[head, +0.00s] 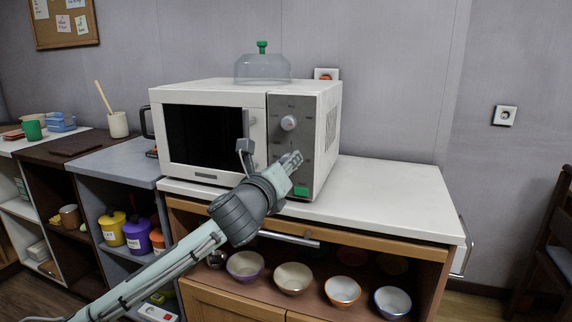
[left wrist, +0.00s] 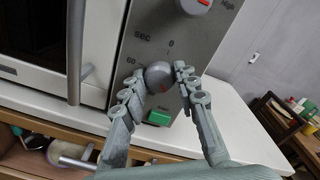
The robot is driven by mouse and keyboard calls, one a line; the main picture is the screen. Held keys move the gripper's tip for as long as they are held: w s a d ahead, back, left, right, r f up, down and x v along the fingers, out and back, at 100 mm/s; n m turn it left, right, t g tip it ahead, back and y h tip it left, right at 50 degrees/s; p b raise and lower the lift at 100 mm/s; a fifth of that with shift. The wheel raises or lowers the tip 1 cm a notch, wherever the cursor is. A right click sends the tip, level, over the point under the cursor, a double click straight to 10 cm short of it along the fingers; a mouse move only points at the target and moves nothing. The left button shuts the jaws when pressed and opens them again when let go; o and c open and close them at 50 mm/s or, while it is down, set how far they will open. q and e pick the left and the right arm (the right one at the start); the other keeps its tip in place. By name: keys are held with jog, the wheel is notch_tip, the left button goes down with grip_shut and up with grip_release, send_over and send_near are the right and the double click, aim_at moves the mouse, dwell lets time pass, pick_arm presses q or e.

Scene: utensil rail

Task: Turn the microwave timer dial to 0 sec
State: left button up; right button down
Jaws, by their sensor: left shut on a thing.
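The white microwave (head: 215,92) stands on the counter with its door closed and a grey control panel on its right. The timer dial (left wrist: 158,77) is a round grey knob low on the panel, beside the printed "sec", "0" and "60". My left gripper (head: 293,161) is shut on this dial, with one finger on each side in the left wrist view. In the head view the gripper hides the dial. My right gripper is in neither view.
An upper dial (head: 289,122) with a red mark sits above the timer dial. A green button (head: 301,191) lies below it. A glass dome (head: 263,68) rests on the microwave. The white counter (head: 395,195) is clear to the right. Several bowls (head: 293,278) stand on the shelf below.

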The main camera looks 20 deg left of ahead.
pick_arm(q)
jog(key=n+h, duration=0.1)
jog(key=n, duration=2.4)
jog(key=shift+f+n, duration=0.15)
jog(key=shift+n, duration=0.25)
jog(key=o, duration=1.1)
jog(key=shift+o, duration=0.2)
jog(key=s, duration=1.2)
jog(key=shift+a, duration=0.45)
